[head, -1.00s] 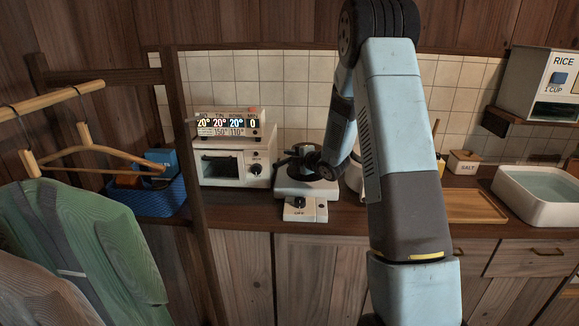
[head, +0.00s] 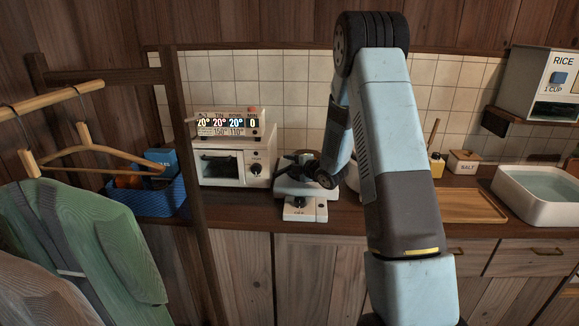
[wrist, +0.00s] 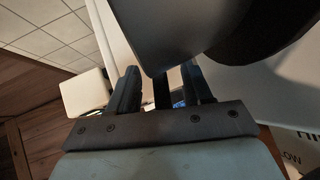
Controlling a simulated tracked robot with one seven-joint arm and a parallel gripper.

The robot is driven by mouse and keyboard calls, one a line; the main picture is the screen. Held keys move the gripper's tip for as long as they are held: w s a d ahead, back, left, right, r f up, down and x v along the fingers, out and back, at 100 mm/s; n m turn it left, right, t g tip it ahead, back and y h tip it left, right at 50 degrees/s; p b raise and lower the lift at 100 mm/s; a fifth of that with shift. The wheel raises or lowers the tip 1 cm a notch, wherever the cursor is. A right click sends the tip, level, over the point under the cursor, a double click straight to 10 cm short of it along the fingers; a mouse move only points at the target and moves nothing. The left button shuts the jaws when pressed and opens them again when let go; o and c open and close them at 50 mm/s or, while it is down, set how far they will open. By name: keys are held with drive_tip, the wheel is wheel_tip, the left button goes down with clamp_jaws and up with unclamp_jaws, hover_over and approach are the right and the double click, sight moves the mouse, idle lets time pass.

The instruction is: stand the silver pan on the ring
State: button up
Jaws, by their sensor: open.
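The white hob (head: 306,191) with its OFF knob stands on the counter, and my arm's end partly covers its dark ring. My gripper (head: 299,160) is over the hob, small and dark in the head view. In the wrist view its two fingers (wrist: 161,88) are apart. A smooth grey surface (wrist: 175,35), which looks like the silver pan, is just beyond the fingertips. A dark bar (wrist: 161,95), perhaps its handle, shows between the fingers; I cannot tell whether they touch it. A dark round shape (wrist: 262,35) lies beside the grey surface.
A white oven (head: 232,167) with a lit display stands left of the hob. A pale pot is partly hidden behind my arm. A wooden tray (head: 470,206), a salt box (head: 464,162) and a sink basin (head: 540,200) are right. A blue basket (head: 150,197) is left.

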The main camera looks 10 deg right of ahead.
drive_tip(key=v, duration=1.1)
drive_tip(key=s+d+r+m+g+h, duration=0.1)
drive_tip(key=s+r+m+h, duration=0.3)
drive_tip(key=s+r+m, duration=0.3)
drive_tip(key=s+d+r+m+g+h, duration=0.1)
drive_tip(key=s+r+m+h, duration=0.35)
drive_tip(key=r, duration=0.55)
drive_tip(key=s+a+r+m+g, duration=0.1)
drive_tip(key=s+a+m+g, duration=0.1)
drive_tip(key=s, duration=0.7)
drive_tip(key=s+a+r+m+g+y, duration=0.1)
drive_tip(key=s+a+m+g, duration=0.1)
drive_tip(key=s+m, duration=0.3)
drive_tip(key=s+a+r+m+g, duration=0.2)
drive_tip(key=s+a+m, duration=0.1)
drive_tip(key=s, duration=1)
drive_tip(key=shift+s, duration=0.4)
drive_tip(key=shift+a+m+y, duration=0.1)
drive_tip(key=shift+m+y, duration=0.15)
drive_tip(key=shift+c, duration=0.7)
